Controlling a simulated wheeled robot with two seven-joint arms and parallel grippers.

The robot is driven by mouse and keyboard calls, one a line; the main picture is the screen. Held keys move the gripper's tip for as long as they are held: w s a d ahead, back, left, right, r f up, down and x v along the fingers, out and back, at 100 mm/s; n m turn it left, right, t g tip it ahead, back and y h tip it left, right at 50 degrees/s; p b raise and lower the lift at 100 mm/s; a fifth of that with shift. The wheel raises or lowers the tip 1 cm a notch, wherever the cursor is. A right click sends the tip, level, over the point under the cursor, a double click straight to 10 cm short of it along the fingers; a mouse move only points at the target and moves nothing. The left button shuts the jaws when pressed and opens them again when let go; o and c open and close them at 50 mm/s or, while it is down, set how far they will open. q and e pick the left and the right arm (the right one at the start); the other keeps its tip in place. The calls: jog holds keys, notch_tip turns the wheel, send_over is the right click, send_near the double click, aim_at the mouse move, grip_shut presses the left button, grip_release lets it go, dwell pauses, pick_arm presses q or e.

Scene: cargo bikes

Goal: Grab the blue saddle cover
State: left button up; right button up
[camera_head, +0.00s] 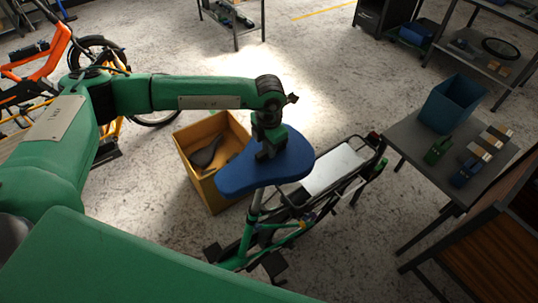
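The blue saddle cover (240,175) sits on the saddle of a green cargo bike (245,245) in the lower middle. It is broad at the back right and narrows toward the left. My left gripper (266,155) points down at the broad part of the cover, at or just above its surface. Its dark fingers show small against the blue, and I cannot tell whether they are open, shut or pinching the cloth. My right gripper is not in view.
A yellow bin (183,151) with a black saddle (207,152) stands behind the cover. A grey table (410,140) with a blue bin (450,103) and small tools is on the right. An orange bike (40,62) stands at the left. Open floor lies behind.

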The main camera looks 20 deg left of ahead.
pick_arm(q)
grip_shut()
